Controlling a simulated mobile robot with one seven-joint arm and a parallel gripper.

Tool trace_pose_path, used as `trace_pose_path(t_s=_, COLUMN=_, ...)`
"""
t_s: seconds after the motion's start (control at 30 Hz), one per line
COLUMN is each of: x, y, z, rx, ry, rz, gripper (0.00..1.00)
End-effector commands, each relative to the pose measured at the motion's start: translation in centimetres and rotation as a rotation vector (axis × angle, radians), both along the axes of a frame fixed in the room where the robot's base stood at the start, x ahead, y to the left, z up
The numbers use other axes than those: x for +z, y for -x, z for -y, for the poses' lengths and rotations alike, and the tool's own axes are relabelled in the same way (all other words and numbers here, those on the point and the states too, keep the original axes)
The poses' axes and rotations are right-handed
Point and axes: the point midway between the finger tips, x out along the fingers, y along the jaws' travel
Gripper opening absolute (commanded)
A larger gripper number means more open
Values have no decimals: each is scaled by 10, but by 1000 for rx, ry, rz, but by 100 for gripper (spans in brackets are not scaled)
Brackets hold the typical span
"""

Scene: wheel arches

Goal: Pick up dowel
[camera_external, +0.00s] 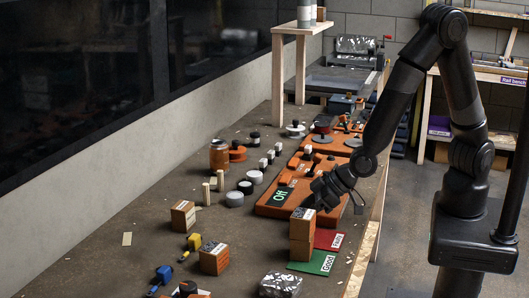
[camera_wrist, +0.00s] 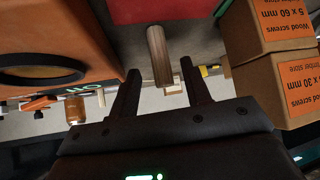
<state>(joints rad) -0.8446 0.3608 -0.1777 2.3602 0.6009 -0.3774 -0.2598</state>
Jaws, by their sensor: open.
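A brown wooden dowel (camera_wrist: 159,56) shows in the wrist view, seen lengthwise. Its lower end appears between the tips of my two black fingers, with space on both sides. My gripper (camera_wrist: 160,75) is open and holds nothing; I cannot tell how far the dowel lies beyond the fingertips. I cannot make out this dowel there.
Stacked wood-screw boxes (camera_wrist: 272,65) stand close on the right in the wrist view; the stack (camera_external: 302,248) also shows externally. An orange housing (camera_wrist: 60,45) is close on the left. Red (camera_external: 329,239) and green (camera_external: 314,263) mats lie nearby. Several blocks and tools are left of them.

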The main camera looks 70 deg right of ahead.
Motion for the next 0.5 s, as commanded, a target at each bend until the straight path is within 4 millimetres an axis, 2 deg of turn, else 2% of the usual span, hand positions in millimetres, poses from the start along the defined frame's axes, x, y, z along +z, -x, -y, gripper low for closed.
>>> trace_pose_path(t_s=0.23, x=-22, y=-18, z=-8, rx=-2, ry=2, rz=-3, gripper=44)
trace_pose_path(t_s=0.5, x=-27, y=-24, z=-11, rx=1, ry=0, rz=0, gripper=44)
